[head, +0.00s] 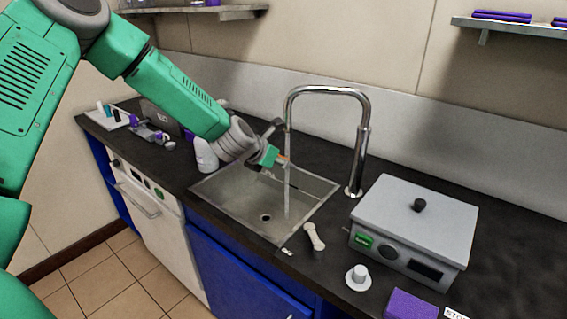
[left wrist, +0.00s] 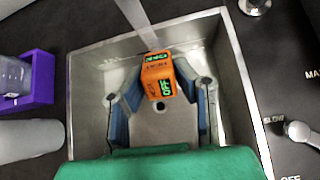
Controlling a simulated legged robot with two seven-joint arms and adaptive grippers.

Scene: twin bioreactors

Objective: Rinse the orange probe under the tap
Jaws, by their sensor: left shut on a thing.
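The orange probe (left wrist: 157,78), a small block with green labels, is held between the fingers of my left gripper (left wrist: 160,92). In the head view my left gripper (head: 272,158) is shut on the probe (head: 284,159) above the steel sink (head: 240,192). A chrome tap (head: 362,140) arches over the sink, and a thin water stream (head: 287,195) runs from its spout. The stream overlaps the probe in the head view and reaches its upper edge in the left wrist view. My right gripper is not in view.
A pale lever (head: 314,237) sits at the sink's front right corner; a "SLOW" label shows beside it in the wrist view. A grey lidded box (head: 415,222) stands right of the tap. A white bottle (head: 205,155) stands left of the sink, and a purple block (head: 410,305) lies front right.

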